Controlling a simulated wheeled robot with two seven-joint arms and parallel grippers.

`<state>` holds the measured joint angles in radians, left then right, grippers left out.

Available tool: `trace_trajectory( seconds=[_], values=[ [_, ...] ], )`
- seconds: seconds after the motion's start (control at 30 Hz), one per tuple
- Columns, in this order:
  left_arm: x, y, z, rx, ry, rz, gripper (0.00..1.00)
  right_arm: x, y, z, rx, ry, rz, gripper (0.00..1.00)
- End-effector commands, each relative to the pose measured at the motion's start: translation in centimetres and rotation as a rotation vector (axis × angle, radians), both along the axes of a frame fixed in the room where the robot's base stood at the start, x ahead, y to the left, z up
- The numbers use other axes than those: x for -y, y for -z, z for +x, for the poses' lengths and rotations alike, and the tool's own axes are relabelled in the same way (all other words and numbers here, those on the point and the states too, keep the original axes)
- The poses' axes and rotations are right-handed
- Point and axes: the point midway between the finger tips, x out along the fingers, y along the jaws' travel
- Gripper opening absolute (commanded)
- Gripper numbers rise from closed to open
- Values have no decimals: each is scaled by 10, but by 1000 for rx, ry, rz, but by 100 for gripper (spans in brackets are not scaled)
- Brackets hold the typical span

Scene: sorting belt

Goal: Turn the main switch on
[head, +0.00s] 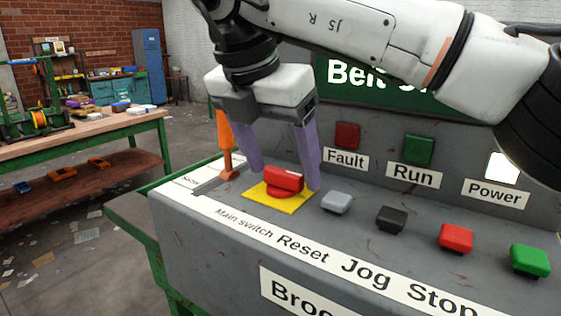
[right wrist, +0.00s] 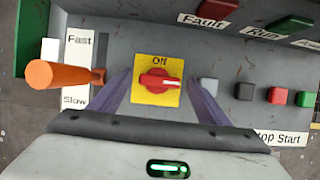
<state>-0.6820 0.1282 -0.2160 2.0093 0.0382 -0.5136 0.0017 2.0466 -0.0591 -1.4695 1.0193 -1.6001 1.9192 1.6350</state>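The main switch is a red rotary knob (head: 284,180) on a yellow plate (head: 293,205). My right gripper (head: 281,178) is open, pointing down over the switch. Its purple fingers stand on either side of the knob, apart from it as far as the wrist view (right wrist: 158,80) shows. My left gripper is out of view.
An orange lever (head: 226,145) with Fast/Slow labels stands close left of the gripper. Grey (head: 337,202), black (head: 391,219), red (head: 456,237) and green (head: 530,259) buttons line the panel to the right. The Power lamp (head: 503,167) looks bright white; Fault (head: 347,135) and Run (head: 418,150) look dark.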

Motion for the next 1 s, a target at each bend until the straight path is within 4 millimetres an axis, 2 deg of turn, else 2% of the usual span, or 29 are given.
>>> trace_trajectory(
  seconds=[0.17,0.27,0.5,0.7,1.0],
  values=[
    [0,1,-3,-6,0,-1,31,-1,-3,-1,0,-1,0,70],
    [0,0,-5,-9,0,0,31,-4,-14,-4,1,-2,0,70],
    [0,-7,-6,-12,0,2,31,-14,-59,-19,3,-1,0,70],
    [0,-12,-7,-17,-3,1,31,-20,-88,-29,2,0,0,70],
    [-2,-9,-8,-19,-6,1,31,-22,-95,-33,0,0,0,70]
  ],
)
